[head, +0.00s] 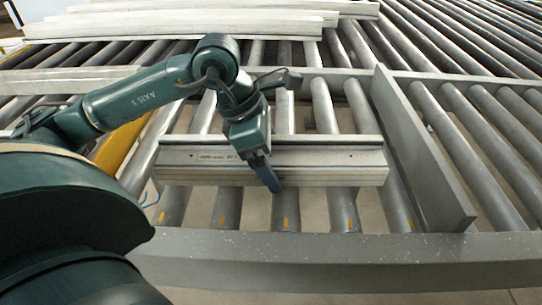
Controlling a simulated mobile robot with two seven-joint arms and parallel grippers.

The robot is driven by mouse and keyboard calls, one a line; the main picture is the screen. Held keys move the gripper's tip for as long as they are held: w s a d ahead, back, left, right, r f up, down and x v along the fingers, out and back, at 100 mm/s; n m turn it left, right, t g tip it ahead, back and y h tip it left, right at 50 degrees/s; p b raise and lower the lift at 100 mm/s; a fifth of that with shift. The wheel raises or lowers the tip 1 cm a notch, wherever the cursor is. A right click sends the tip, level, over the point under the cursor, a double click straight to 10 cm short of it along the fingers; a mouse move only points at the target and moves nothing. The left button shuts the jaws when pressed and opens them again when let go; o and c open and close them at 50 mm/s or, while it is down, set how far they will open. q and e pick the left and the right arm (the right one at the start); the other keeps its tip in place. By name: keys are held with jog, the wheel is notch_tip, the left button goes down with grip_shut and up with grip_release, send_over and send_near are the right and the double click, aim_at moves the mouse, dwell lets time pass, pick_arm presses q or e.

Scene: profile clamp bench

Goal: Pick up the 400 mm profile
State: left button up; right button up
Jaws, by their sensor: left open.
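A grey metal profile (330,165) lies across the rollers in the middle of the head view, with its long side facing me. A printed label shows on its left half. My left gripper (268,178) is over the middle of the profile, pointing down, and its blue finger overlaps the profile's front face. The gripper is open. Whether a finger touches the profile cannot be told, and the far finger is hidden. My right gripper is not in view.
Grey rollers (285,210) with orange marks run under the profile. A metal front rail (330,247) crosses below. An upright plate (425,155) stands to the right. Long pale profiles (180,28) lie at the back. The rollers at the right are clear.

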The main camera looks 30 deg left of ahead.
pick_arm(q)
jog(key=c, duration=1.3)
jog(key=shift+c, duration=0.5)
jog(key=shift+r, duration=0.2)
